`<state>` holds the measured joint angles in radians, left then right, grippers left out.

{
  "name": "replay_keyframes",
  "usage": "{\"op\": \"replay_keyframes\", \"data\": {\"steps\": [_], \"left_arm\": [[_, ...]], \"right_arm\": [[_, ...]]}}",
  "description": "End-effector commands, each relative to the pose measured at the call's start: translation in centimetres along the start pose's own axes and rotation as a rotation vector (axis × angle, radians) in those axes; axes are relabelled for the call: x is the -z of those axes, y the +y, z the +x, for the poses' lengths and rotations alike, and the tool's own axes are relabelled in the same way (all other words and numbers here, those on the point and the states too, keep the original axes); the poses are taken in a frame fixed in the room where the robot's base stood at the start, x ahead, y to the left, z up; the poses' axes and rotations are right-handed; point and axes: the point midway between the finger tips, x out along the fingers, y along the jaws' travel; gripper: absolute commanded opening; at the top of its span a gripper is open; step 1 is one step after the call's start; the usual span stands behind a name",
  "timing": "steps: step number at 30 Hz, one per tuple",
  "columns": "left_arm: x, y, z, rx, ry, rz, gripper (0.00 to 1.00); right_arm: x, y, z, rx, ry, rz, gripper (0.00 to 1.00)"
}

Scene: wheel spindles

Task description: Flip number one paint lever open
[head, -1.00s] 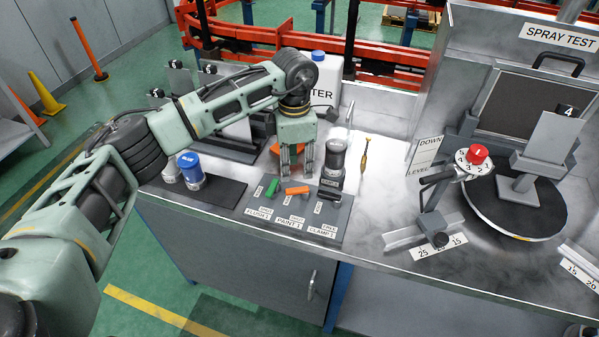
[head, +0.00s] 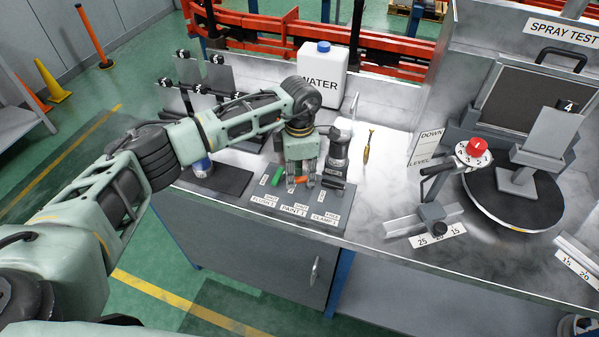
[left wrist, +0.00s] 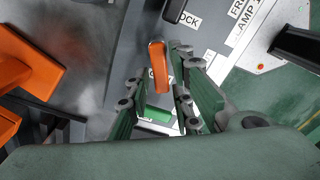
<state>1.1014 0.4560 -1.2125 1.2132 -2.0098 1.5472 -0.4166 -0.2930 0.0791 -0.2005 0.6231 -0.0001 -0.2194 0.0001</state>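A grey lever panel lies on the metal bench with three levers: green (head: 277,177), orange (head: 300,180) and black (head: 333,183). The label below the orange one reads PAINT 1 (head: 294,210). My left gripper (head: 301,185) points down over the panel at the orange lever and partly hides it. In the left wrist view, the orange lever (left wrist: 158,68) lies between the open fingers, close to the right-hand one; contact is unclear. The green lever (left wrist: 158,114) shows beyond it, and part of the black lever (left wrist: 174,10) is at the top. My right gripper is not in view.
A dark cylinder (head: 339,150) stands just right of my gripper. A blue-lidded container (head: 202,165) stands on a dark mat at left. The WATER jug (head: 322,72) is behind. A turntable fixture (head: 515,205) is at right. The bench between is mostly clear.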

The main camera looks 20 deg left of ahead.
Motion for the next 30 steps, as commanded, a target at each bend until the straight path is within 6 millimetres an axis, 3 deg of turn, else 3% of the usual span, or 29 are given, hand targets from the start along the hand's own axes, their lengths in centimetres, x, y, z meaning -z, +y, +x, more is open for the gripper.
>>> {"op": "replay_keyframes", "data": {"steps": [6,16,30], "left_arm": [[0.0,0.0,-0.1,0.000,0.000,0.000,0.00],[0.0,0.1,0.0,-0.002,-0.001,0.016,0.00],[-0.1,1.0,0.3,-0.006,-0.001,0.282,0.00]], "right_arm": [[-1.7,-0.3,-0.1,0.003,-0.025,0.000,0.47],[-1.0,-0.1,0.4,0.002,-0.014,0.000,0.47],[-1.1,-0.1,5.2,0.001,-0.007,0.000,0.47]]}}
